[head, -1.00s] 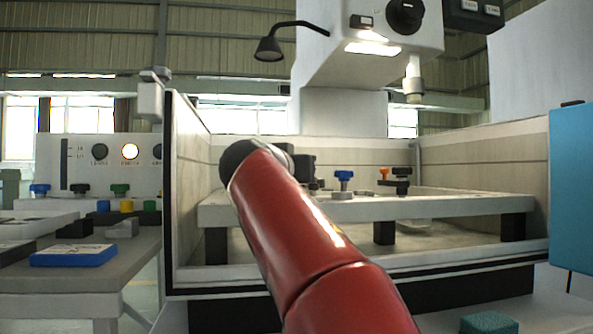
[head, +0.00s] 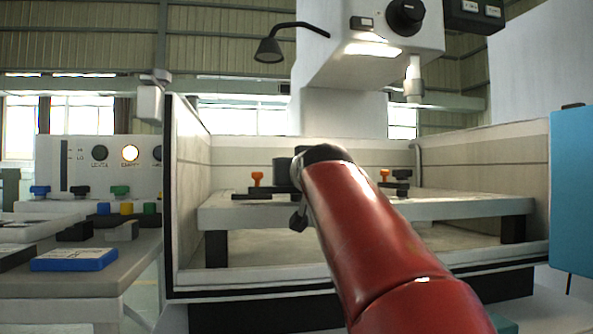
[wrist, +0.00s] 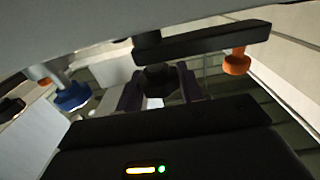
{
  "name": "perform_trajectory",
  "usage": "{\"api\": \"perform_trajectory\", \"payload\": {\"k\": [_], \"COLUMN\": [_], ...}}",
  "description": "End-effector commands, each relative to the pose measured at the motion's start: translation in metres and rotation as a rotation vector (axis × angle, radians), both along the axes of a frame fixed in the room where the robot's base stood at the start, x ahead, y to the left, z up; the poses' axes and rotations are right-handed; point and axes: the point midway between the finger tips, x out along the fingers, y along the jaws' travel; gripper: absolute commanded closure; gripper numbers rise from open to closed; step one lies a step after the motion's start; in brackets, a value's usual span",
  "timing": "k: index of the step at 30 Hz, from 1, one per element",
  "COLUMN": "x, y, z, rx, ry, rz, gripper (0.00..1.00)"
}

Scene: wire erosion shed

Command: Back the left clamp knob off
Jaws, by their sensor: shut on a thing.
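The left clamp is a dark bar (head: 258,195) on the pale raised work table, with an orange knob (head: 257,179) at its left end. In the wrist view, which shows the scene upside down, the bar (wrist: 205,42) runs across the top with the orange knob (wrist: 237,63) at its right end. The clamp's black lobed knob (wrist: 160,78) sits between the two dark fingers of my gripper (wrist: 160,88), which is shut on it. In the head view my red arm and wrist hide this knob and the fingertips.
The right clamp (head: 401,181) stands farther right on the work table (head: 450,207). A blue knob (wrist: 72,96) is near my gripper in the wrist view. The machine head with its nozzle (head: 413,80) hangs above. Tank walls (head: 187,190) enclose the table. A side bench holds several loose parts.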

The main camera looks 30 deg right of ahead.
Motion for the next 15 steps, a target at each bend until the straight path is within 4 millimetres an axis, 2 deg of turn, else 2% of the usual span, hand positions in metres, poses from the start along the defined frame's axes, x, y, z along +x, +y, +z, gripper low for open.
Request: {"api": "perform_trajectory", "payload": {"k": [15], "x": [0.0003], "y": [-0.0010], "z": [-0.0024], "rx": [-0.001], "ry": [0.002], "rz": [0.287], "gripper": [0.85]}}
